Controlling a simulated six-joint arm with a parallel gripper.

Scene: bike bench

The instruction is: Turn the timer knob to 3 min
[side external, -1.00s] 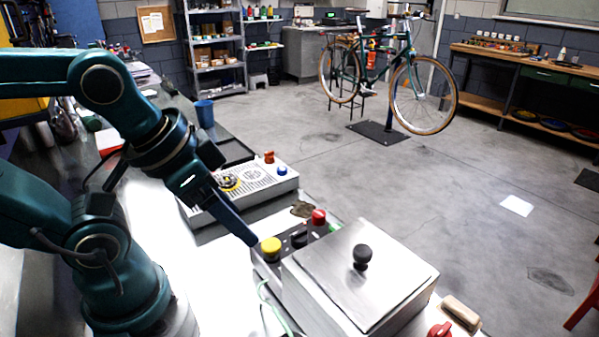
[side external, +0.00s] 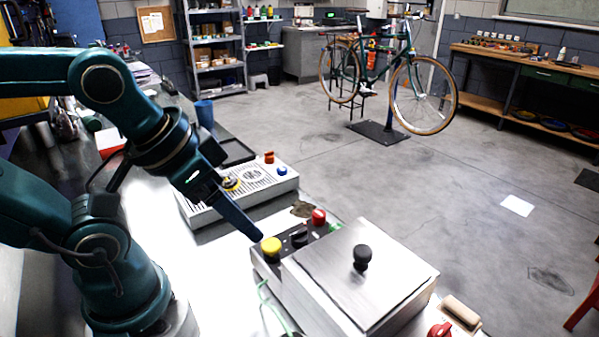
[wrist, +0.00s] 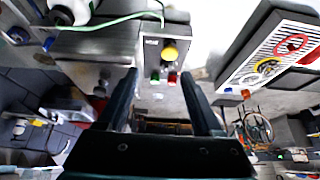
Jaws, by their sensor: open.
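A box-shaped device with a steel lid (side external: 365,275) has a dark control panel on its far left side. The panel carries a yellow knob (side external: 271,246), a black knob (side external: 298,237) and a red knob (side external: 318,216). The black one may be the timer knob; its markings are too small to read. My gripper (side external: 259,237) is open and empty, its fingertips just above and beside the panel near the yellow knob. In the wrist view, the yellow knob (wrist: 170,52) and red knob (wrist: 172,77) appear between and beyond the open fingers (wrist: 163,92).
A second pale unit (side external: 262,187) with a grille, a yellow-ringed control, and red and blue knobs stands behind. A black ball handle (side external: 362,257) rises from the steel lid. A green cable (side external: 268,300) runs along the bench. A blue cup (side external: 205,113) stands farther back.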

